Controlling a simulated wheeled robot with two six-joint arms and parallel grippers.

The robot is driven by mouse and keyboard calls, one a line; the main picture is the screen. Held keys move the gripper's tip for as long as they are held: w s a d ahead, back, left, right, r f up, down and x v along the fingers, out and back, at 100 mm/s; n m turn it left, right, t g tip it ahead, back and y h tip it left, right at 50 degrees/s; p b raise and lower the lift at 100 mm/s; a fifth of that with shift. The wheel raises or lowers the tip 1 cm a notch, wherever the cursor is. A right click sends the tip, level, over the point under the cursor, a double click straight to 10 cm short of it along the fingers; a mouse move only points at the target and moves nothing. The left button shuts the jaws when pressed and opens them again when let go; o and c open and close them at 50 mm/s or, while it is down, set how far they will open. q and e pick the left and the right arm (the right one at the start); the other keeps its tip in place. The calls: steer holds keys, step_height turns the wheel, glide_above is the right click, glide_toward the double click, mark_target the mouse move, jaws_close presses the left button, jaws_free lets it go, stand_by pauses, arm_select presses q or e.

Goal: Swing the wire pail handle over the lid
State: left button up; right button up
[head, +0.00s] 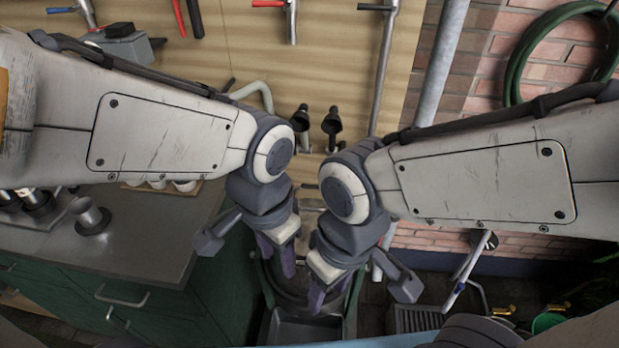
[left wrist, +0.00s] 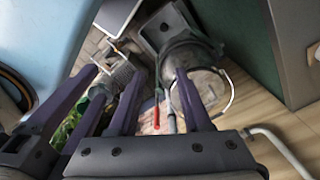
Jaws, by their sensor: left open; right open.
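In the left wrist view a greyish round vessel, apparently the pail (left wrist: 208,84), shows beyond my left gripper's fingers, partly covered by one of them. A thin pale wire (left wrist: 231,95), apparently its handle, arcs at its right side. I cannot make out the lid clearly. My left gripper (left wrist: 158,84) is open, with no object visible between its fingers; it also shows near the middle of the head view (head: 276,256). My right gripper (head: 318,290) is open close beside it, fingers pointing down. In the head view the grippers and arms hide the pail area.
A grey counter (head: 145,235) on green cabinets stands at the left, with a dark flanged part (head: 90,215) on it. A metal basin (head: 300,328) lies below the grippers. A hose (head: 525,55) hangs on the brick wall. A drain grate (head: 418,318) is at lower right.

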arm_select(q)
steer(key=w+d+f+m+t+y, duration=0.1)
steer(key=w+d+m, duration=0.2)
steer(key=w, duration=0.5)
steer(key=w+d+f+m+t+y, duration=0.15)
steer(key=w+d, duration=0.25)
steer(key=w, duration=0.4)
steer(key=m+t+y, duration=0.1)
steer(key=m+y, duration=0.1)
steer(key=m, duration=0.4)
glide_toward(308, 185)
steer(key=shift+h, duration=0.25)
steer(key=x, duration=0.4)
steer(key=p+x, duration=0.1)
steer(key=x, duration=0.3)
steer(key=shift+s+a+r, duration=0.1)
steer(key=shift+a, duration=0.1)
jaws_close()
